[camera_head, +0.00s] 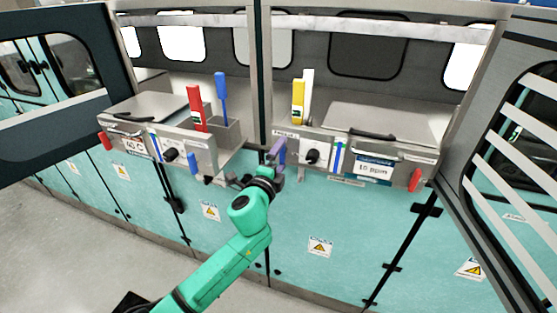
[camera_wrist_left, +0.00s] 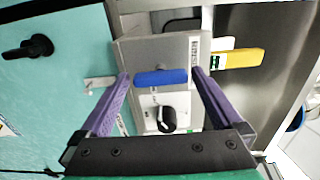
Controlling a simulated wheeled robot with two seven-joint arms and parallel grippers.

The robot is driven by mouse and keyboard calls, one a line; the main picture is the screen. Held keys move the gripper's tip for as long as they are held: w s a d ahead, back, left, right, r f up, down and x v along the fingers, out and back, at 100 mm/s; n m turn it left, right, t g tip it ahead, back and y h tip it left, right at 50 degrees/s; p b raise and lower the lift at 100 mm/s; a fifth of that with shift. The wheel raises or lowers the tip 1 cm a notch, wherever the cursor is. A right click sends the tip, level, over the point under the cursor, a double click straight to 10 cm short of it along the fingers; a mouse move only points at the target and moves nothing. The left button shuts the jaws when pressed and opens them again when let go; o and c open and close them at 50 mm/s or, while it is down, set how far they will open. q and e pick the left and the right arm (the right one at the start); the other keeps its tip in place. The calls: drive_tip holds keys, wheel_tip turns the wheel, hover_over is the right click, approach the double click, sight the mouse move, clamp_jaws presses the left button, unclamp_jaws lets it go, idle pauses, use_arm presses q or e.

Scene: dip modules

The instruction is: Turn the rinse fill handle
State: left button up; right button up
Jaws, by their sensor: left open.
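A blue handle (camera_wrist_left: 161,77) sits on the grey front panel of the right-hand module (camera_head: 345,158). In the left wrist view it lies crosswise between the two purple fingers of my left gripper (camera_wrist_left: 160,74), with a visible gap at either end. My left gripper is open. In the head view my left gripper (camera_head: 276,156) is at the left end of this module's panel, and its purple fingers largely hide the handle. Contact with the handle cannot be told. My right gripper is not in view.
A black knob (camera_wrist_left: 167,120) is beside the blue handle. A yellow handle (camera_head: 298,102) stands up behind the panel, and a red handle (camera_head: 415,180) is at its right end. The left-hand module has a blue handle (camera_head: 193,163) and red handle (camera_head: 105,140). Open doors flank both sides.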

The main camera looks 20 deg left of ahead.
use_arm(q)
drive_tip(key=s+b, duration=0.3)
drive_tip(key=s, duration=1.1)
drive_tip(key=shift+s+a+b, duration=0.3)
drive_tip(key=shift+a, duration=0.15)
